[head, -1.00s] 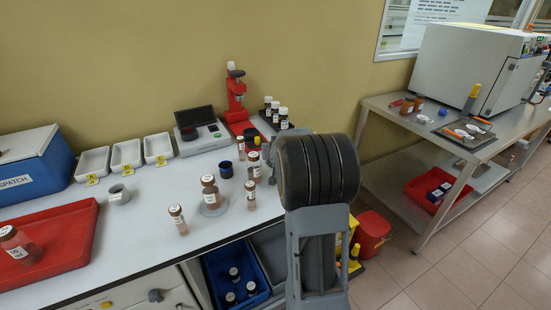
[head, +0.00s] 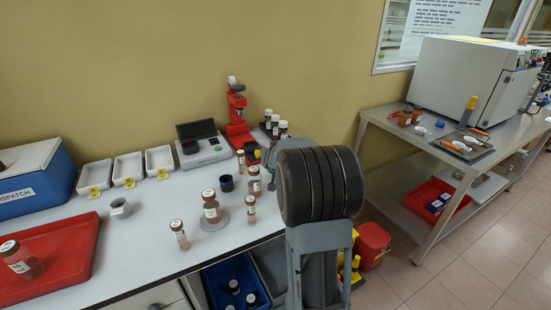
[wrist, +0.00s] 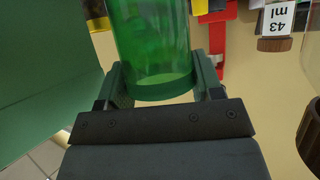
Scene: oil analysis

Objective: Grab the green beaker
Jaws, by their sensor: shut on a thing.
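The green beaker (wrist: 153,45) is translucent and fills the upper middle of the wrist view. My gripper (wrist: 160,82) is shut on it, with one finger on each side near its base. The beaker's top end runs out of the wrist view. In the head view my own arm stands in front, and I cannot make out the beaker or the fingers there.
The white bench (head: 150,238) carries several brown bottles, a dark blue cup (head: 226,183), a red tray (head: 62,270) and a red press (head: 237,120). A metal table (head: 402,143) with a large white oven (head: 470,80) stands right. Floor shows between them.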

